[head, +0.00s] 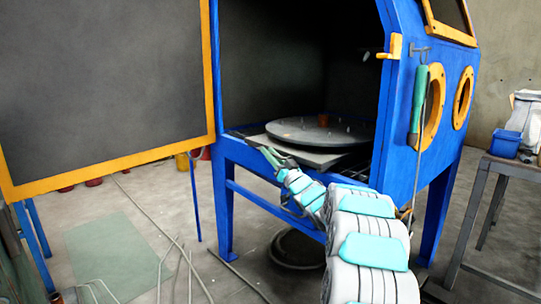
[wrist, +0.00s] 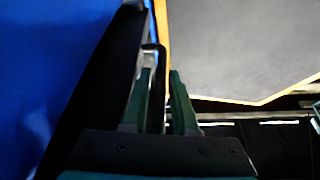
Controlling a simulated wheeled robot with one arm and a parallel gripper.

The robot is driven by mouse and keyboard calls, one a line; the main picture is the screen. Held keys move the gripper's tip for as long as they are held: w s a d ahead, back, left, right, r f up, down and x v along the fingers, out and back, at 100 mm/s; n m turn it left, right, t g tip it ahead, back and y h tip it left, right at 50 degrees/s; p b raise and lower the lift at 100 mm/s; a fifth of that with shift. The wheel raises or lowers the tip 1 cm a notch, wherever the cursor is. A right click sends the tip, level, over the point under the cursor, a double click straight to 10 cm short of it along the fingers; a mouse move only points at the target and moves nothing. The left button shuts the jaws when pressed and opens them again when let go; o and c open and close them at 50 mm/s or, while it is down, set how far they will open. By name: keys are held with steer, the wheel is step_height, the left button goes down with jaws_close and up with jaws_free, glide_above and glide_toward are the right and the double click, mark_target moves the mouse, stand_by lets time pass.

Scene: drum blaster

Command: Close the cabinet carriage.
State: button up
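The carriage (head: 300,157) is a grey plate bearing a round dark turntable (head: 330,131). It sits at the open side of the blue cabinet (head: 228,190), its front corner near the cabinet's lower sill. My gripper (head: 266,152) is at the front left corner of the carriage. In the wrist view its two green fingers (wrist: 160,75) are apart. A thin dark bent bar (wrist: 159,52) shows between them, and I cannot tell whether either finger touches it. The carriage's rear is hidden in the dark interior.
The cabinet's large grey door (head: 110,80) with an orange frame stands open at left. A small reddish object (head: 324,120) stands on the turntable. A metal table (head: 505,172) with a blue bin (head: 505,143) is at right. Hoses (head: 160,235) lie on the floor.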

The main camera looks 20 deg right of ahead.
steer(key=b+v, duration=0.1)
steer(key=v, duration=0.7)
steer(key=shift+a, duration=0.1)
steer(key=shift+c, duration=0.3)
